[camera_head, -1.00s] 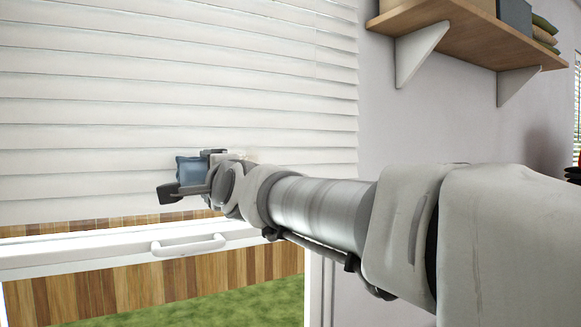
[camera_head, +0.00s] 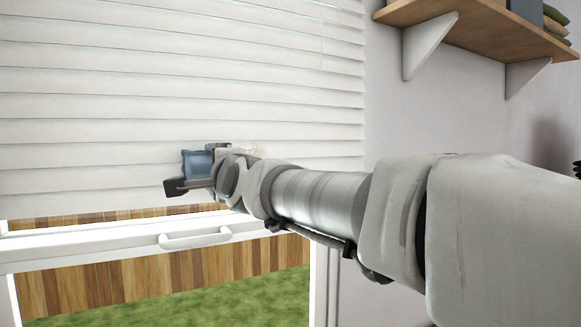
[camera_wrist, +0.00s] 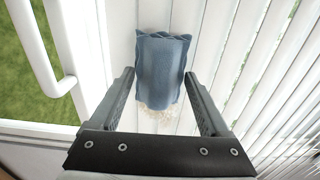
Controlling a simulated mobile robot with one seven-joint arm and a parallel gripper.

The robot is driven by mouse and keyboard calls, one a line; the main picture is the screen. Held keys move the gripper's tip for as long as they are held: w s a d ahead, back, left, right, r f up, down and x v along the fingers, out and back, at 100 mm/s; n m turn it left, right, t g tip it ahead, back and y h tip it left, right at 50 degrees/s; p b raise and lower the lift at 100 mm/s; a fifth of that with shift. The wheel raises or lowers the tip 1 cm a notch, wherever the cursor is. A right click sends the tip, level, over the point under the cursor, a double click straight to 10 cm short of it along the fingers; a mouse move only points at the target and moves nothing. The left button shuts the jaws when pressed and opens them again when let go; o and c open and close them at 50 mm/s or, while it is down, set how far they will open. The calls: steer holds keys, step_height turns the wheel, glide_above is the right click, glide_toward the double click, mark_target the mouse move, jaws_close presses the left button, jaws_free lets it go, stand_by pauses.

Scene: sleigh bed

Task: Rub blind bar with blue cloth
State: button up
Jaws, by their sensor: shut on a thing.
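The blue cloth (camera_head: 196,164) is a small, puffy blue piece held by my gripper (camera_head: 192,168) at the lower part of the white blind (camera_head: 120,130). The wrist view shows the cloth (camera_wrist: 160,65) between the two fingers of my gripper (camera_wrist: 159,76), which are shut on it. The cloth overlaps the white slats there; I cannot tell whether it touches them. The blind's bottom bar (camera_head: 80,208) runs along its lower edge, just below the cloth, and is partly hidden by my gripper. A pale speckled patch (camera_wrist: 158,118) shows at the cloth's near end.
Below the blind is a white window frame with a handle (camera_head: 195,239), close under my gripper. A wooden fence (camera_head: 130,285) and grass show through the glass. A wooden shelf (camera_head: 480,25) on white brackets is on the wall at the upper right.

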steer(key=shift+w+a+p, duration=0.35)
steer(key=shift+w+p, duration=0.05)
steer(key=shift+w, duration=0.15)
steer(key=shift+d+f+b, duration=0.1)
steer(key=shift+f+b, duration=0.05)
steer(key=shift+b, duration=0.35)
steer(key=shift+w+d+f+b, duration=0.1)
steer(key=shift+w+d+b, duration=0.25)
steer(key=shift+b, duration=0.9)
steer(key=b, duration=0.2)
steer(key=d+b, duration=0.1)
steer(key=shift+w+d+b, duration=0.3)
steer(key=shift+w+b, duration=0.05)
steer(key=shift+w+d+r+b, duration=0.1)
steer(key=shift+d+r+b, duration=0.15)
steer(key=shift+b, duration=0.3)
steer(key=w+d+b, duration=0.3)
steer(key=d+b, duration=0.2)
steer(key=d, duration=0.1)
steer(key=shift+w, duration=0.4)
